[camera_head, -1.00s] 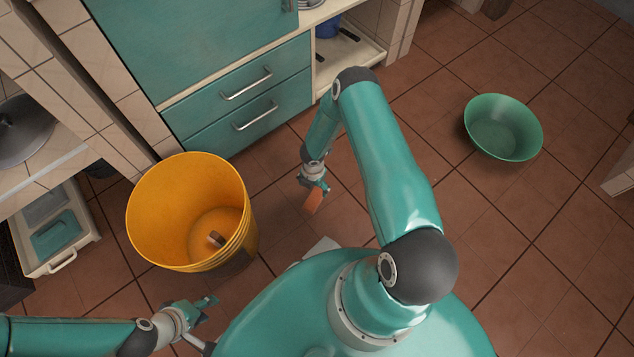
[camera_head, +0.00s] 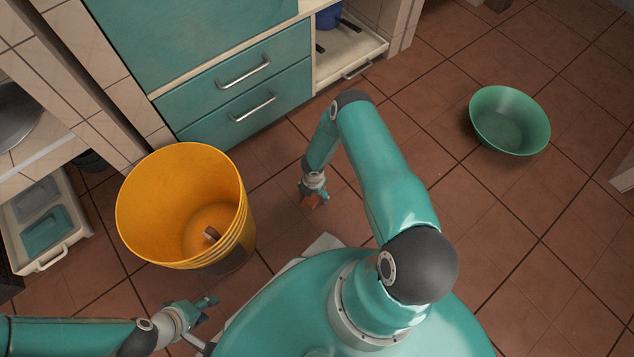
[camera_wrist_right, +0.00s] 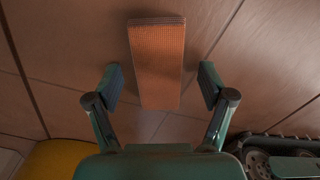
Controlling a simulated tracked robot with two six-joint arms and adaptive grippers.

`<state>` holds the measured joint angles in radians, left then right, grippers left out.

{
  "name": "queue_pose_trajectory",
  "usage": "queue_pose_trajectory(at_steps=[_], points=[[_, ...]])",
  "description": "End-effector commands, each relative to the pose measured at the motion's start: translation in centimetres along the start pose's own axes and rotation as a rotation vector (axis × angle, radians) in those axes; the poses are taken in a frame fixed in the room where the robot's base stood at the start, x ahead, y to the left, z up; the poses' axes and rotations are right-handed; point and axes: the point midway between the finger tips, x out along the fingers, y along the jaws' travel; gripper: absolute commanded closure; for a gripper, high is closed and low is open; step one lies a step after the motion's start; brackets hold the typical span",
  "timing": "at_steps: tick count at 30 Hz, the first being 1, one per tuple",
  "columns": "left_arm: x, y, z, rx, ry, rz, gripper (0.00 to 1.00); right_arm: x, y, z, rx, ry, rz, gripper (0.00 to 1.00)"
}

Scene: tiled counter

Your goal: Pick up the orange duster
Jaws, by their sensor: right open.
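The orange duster (camera_wrist_right: 157,55) is a flat block with a ribbed face. In the right wrist view it lies between the two spread fingers of my right gripper (camera_wrist_right: 160,82), with a gap on each side, and reaches out past the fingertips. In the head view the right gripper (camera_head: 314,190) points down over the duster (camera_head: 311,202), which it partly covers. The right gripper is open and holds nothing. My left gripper (camera_head: 206,303) is at the lower left, apart from the duster, and its finger opening is unclear.
A large yellow bucket (camera_head: 128,225) stands left of the duster, with a small object inside. Teal drawers (camera_head: 250,100) are behind. A green bowl (camera_head: 509,120) sits on the floor at the right. Tiled floor around the duster is clear.

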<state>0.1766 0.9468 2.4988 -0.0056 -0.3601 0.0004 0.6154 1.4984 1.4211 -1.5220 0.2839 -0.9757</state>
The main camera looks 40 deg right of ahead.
Motion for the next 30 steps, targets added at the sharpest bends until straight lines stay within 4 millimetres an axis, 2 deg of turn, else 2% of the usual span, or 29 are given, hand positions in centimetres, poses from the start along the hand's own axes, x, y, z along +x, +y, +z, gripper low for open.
queue_pose_trajectory(at_steps=[2,3,12,23,30], points=[[-0.1,0.0,0.0,0.0,0.0,0.0,0.6,-0.1,0.0,0.0,0.0,0.0,0.0,0.19],[-0.1,0.0,0.0,0.0,0.0,0.0,0.6,-0.1,0.0,0.0,0.0,0.0,0.0,0.22],[-0.1,0.0,0.0,0.0,0.0,0.0,0.6,-0.1,-0.1,0.0,0.001,0.0,0.0,0.72],[-0.2,0.1,0.0,0.0,0.0,0.0,0.6,-0.4,-0.1,0.0,0.001,0.0,-0.001,0.73],[-1.4,0.5,0.0,0.0,0.0,0.0,0.6,-2.5,-0.1,0.1,0.0,-0.001,0.0,0.73]])
